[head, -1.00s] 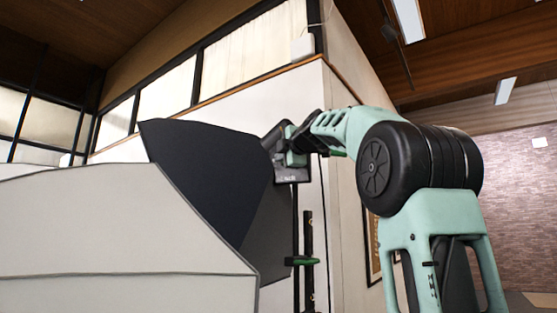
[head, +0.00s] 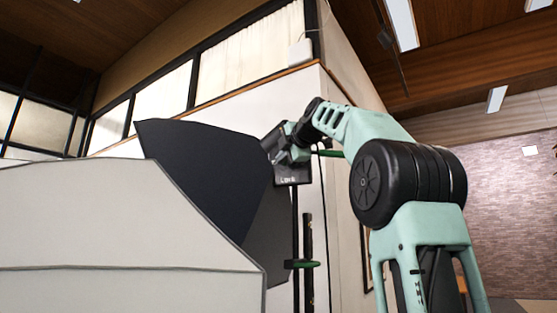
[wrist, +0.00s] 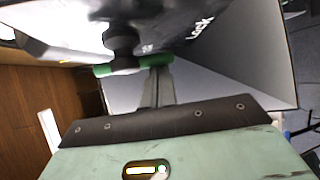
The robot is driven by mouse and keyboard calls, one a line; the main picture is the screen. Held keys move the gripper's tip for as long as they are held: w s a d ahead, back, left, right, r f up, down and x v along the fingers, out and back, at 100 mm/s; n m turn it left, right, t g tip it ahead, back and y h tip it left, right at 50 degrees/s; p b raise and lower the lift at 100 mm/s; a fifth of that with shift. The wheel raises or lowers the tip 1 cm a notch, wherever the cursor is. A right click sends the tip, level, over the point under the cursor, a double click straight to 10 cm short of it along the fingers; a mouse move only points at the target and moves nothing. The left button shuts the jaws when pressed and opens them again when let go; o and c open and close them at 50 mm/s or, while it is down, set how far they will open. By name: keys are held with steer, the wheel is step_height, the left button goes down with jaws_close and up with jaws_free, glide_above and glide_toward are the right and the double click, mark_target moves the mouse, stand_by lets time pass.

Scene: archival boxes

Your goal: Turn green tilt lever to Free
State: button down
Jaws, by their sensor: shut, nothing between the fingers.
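The green tilt lever (wrist: 102,70) shows in the wrist view as a bar on both sides of a black round hub. The hub stands out from a dark plate (wrist: 172,22) with the word "Lock" on it. My gripper (wrist: 157,72) is shut, with its fingertips at the lever's right half; I cannot tell whether they touch. In the head view my gripper (head: 284,150) is up at the dark plate (head: 291,174), and part of the green lever (head: 331,153) sticks out to the right. The hub is hidden there.
A large dark panel (head: 205,165) and a pale, wide body (head: 110,220) fill the left of the head view. A vertical dark post (head: 308,235) with a green ring-like part (head: 302,264) stands below the plate. A white wall rises behind.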

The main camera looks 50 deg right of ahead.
steer(key=shift+s+d+r+n+g, duration=0.15)
steer(key=shift+s+n+g, duration=0.2)
steer(key=shift+g, duration=0.35)
steer(key=shift+s+r, duration=0.35)
steer(key=shift+s, duration=0.05)
stand_by(0.7)
steer(key=shift+s+d+r, duration=0.1)
steer(key=shift+s+r, duration=0.2)
steer(key=shift+r, duration=0.15)
steer(key=shift+d+r, duration=0.1)
stand_by(0.3)
steer(key=shift+w+p, duration=0.1)
steer(key=shift+p, duration=0.2)
steer(key=shift+w+a, duration=0.25)
steer(key=shift+w, duration=0.4)
